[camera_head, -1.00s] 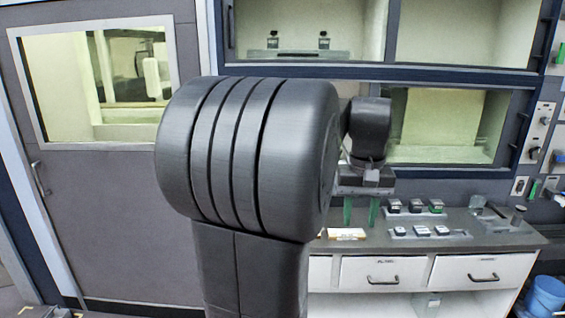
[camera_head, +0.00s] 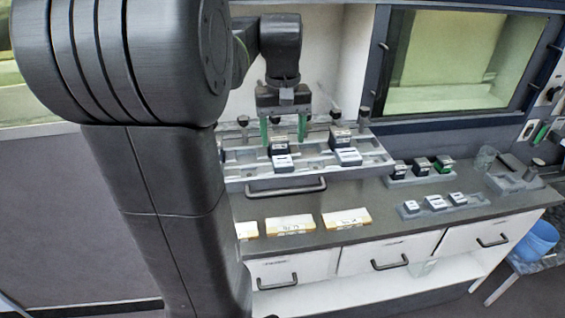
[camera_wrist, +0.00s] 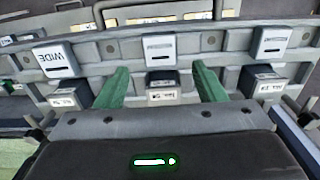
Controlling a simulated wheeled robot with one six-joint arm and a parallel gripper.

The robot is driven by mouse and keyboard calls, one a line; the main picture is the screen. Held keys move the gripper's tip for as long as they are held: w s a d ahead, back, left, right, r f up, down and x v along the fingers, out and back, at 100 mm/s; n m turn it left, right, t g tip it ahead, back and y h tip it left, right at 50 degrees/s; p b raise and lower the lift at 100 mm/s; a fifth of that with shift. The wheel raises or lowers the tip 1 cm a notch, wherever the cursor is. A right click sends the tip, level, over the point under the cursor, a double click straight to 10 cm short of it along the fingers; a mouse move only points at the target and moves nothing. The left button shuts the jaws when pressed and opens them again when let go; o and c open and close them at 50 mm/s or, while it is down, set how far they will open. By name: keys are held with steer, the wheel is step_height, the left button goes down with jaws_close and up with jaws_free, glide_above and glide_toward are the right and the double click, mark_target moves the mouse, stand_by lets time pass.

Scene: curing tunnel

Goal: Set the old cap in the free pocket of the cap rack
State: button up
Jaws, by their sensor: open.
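My gripper (camera_head: 283,137) is open, its two green fingers pointing down over a long grey fixture (camera_head: 236,172). In the wrist view its fingers (camera_wrist: 160,88) stand either side of a dark, white-labelled block (camera_wrist: 162,92); contact cannot be told. A white cap-like piece (camera_wrist: 160,48) is beyond that block. Similar white pieces are at the left, marked WIDE (camera_wrist: 56,60), and at the right (camera_wrist: 272,41). On the counter, one grey rack (camera_head: 404,183) holds dark and green caps; another (camera_head: 412,214) holds white-topped caps. Which piece is the old cap, and which pocket is free, cannot be told.
Yellow-edged labels (camera_head: 290,225) lie along the counter front. A dark handle (camera_head: 287,188) sits on the fixture's front. Knobbed posts (camera_head: 364,114) rise behind it. A clear cup (camera_head: 485,158) and small tray (camera_head: 508,183) stand at right. The counter between labels and racks is clear.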

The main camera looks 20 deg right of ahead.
mark_target(283, 161)
step_height(283, 161, down, 4)
steer(key=b, duration=0.3)
steer(key=shift+f, duration=0.15)
steer(key=shift+f+b, duration=0.35)
steer(key=shift+f, duration=0.85)
steer(key=c, duration=1)
step_height(283, 161, up, 6)
steer(key=p, duration=0.5)
steer(key=shift+c, duration=0.2)
